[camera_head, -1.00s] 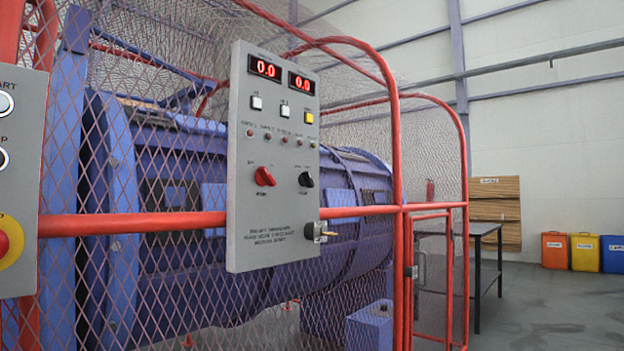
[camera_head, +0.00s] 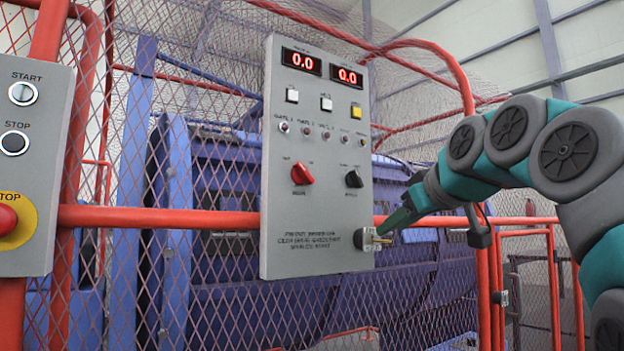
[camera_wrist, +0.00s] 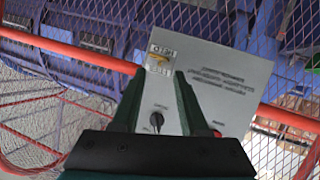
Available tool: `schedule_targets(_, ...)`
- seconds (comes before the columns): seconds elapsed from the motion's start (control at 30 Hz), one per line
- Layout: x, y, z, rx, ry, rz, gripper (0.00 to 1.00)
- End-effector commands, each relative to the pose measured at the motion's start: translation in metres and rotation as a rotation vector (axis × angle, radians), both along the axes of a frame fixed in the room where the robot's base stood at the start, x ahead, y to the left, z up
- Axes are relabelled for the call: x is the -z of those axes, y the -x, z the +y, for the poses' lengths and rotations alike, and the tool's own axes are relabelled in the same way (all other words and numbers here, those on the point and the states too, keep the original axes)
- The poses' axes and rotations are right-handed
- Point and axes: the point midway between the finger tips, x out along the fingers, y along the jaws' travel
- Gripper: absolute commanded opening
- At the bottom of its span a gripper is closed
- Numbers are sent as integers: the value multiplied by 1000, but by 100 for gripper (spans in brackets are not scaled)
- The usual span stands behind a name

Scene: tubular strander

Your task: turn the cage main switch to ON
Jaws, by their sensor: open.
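A small grey switch box with a brass lever (camera_head: 375,240) sits at the lower right edge of the grey control panel (camera_head: 290,225). I take it for the cage main switch. In the wrist view, where the panel appears upside down, its label plate and yellowish lever (camera_wrist: 160,68) show between my fingertips. Contact with the lever cannot be told. The panel also has a red knob (camera_head: 302,174) and a black knob (camera_head: 354,179).
A red rail (camera_head: 160,217) and wire mesh cage (camera_head: 215,285) run behind the panel, with blue machinery inside. A start/stop box (camera_head: 35,160) with a red emergency button (camera_head: 6,220) stands at left. My arm fills the right side.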

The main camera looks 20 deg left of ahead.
Motion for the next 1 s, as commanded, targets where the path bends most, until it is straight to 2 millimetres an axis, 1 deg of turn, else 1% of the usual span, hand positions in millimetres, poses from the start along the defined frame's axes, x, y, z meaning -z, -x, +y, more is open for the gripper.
schedule_targets(0.03,-12,2,8,-32,10,-63,44)
schedule_targets(0.13,-40,14,26,-104,34,-191,44)
schedule_targets(0.2,-57,27,38,-152,56,-283,44)
schedule_targets(0.27,-67,37,47,-193,76,-354,44)
schedule_targets(0.3,-74,46,54,-219,88,-401,44)
schedule_targets(0.4,-84,67,66,-274,120,-502,44)
schedule_targets(0.6,-92,97,80,-341,163,-629,44)
schedule_targets(0.7,-93,101,84,-353,170,-650,44)
schedule_targets(0.77,-94,100,86,-356,171,-655,44)
schedule_targets(0.87,-95,95,93,-356,171,-654,44)
schedule_targets(1.0,-94,81,107,-355,172,-649,44)
